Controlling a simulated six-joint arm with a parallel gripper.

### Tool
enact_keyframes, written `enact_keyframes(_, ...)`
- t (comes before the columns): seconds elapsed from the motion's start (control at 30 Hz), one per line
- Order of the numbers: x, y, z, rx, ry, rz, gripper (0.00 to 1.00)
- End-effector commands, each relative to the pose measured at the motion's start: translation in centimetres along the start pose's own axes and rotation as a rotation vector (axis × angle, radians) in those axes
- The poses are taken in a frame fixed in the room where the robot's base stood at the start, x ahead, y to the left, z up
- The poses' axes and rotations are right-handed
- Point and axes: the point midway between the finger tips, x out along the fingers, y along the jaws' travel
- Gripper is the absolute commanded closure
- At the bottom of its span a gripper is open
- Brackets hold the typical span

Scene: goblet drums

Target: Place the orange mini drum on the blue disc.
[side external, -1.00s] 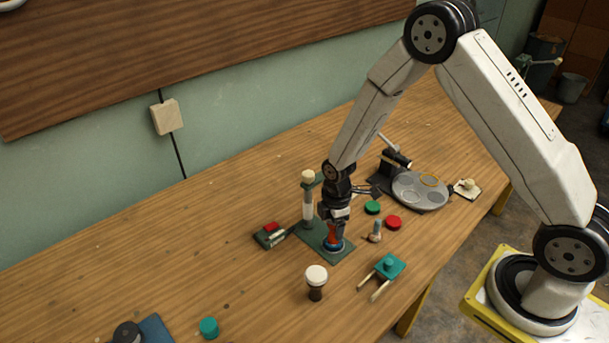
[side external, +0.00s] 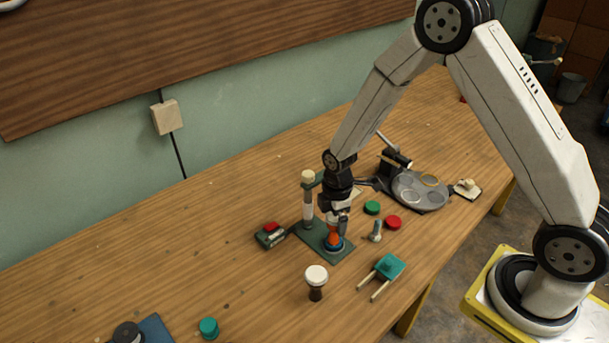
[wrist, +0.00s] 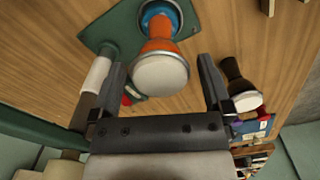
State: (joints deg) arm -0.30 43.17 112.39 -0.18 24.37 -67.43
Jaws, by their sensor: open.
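The orange mini drum (side external: 333,239) stands upright on the blue disc (side external: 327,246), which lies on a dark green plate (side external: 311,238). In the wrist view the drum (wrist: 160,50) shows its white head towards the camera, and its lower end meets the blue disc (wrist: 174,12). My gripper (wrist: 163,75) is open, with one finger on each side of the drum head and gaps between. In the side view my gripper (side external: 336,220) is just above the drum and hides part of it.
A post with a cream top (side external: 308,200) rises from the plate close to my gripper. A black drum with a white head (side external: 316,282) stands in front. A teal piece with two rods (side external: 387,267), a red disc (side external: 393,222) and a green disc (side external: 372,207) lie right.

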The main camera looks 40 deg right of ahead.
Motion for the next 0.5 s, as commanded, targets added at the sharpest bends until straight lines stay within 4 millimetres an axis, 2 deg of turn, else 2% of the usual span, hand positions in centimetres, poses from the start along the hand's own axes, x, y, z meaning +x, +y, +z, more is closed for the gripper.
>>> enact_keyframes(0.5, -7.0, 0.0, 0.0, 0.0, 0.001, 0.003, 0.0)
